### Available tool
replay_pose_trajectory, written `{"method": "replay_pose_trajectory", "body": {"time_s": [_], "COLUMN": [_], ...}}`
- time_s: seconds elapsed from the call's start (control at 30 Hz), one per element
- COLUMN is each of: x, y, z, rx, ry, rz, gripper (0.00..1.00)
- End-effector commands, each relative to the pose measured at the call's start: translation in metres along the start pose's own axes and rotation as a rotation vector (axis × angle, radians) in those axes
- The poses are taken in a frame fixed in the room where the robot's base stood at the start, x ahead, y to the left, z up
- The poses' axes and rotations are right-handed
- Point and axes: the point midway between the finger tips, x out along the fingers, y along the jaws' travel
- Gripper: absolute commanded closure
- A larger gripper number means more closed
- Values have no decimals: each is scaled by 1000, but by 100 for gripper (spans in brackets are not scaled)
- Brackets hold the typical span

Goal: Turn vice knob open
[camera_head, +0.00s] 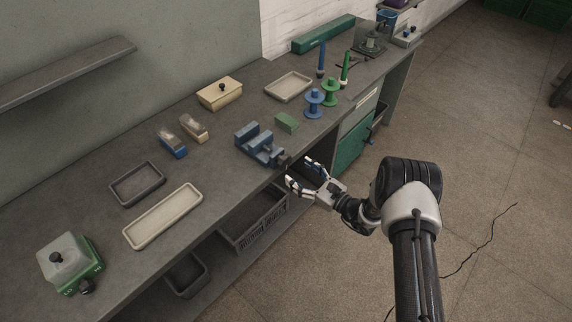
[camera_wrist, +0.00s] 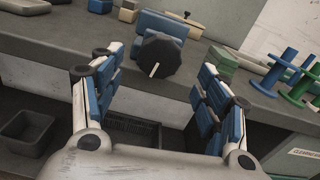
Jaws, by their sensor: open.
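The blue vice (camera_head: 258,146) sits on the workbench near its front edge. In the wrist view its black knob (camera_wrist: 159,55), with a pale pointer mark, faces me and covers part of the vice's blue body (camera_wrist: 160,22). My gripper (camera_head: 299,172) is in front of the bench edge, close to the knob. In the wrist view my gripper (camera_wrist: 155,72) is open, with one blue-padded finger at the left and one at the right. The knob shows between and beyond the fingertips, and nothing is held. I cannot tell the exact gap to the knob.
Blue spool (camera_head: 314,103) and green spool (camera_head: 330,92) stand right of the vice, with a small green block (camera_head: 287,122) nearer. A cream tray (camera_head: 163,216) lies to the left. A dark crate (camera_head: 255,222) is below the bench. The floor at right is mostly clear.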

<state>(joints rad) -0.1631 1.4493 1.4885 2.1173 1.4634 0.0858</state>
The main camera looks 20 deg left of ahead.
Motion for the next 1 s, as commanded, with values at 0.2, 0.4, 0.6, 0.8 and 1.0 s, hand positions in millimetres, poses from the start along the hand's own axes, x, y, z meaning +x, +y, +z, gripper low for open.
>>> {"method": "replay_pose_trajectory", "body": {"time_s": [0.2, 0.4, 0.6, 0.8, 1.0], "x": [44, 64, 68, 68, 68], "y": [2, 0, 0, 0, 0], "z": [0, 0, 0, 0, 0], "rx": [-1, 0, 1, 1, 1], "ry": [-2, 0, -1, -1, 0], "rz": [3, 1, 0, 0, 0], "gripper": [32, 32, 32, 34, 48]}}
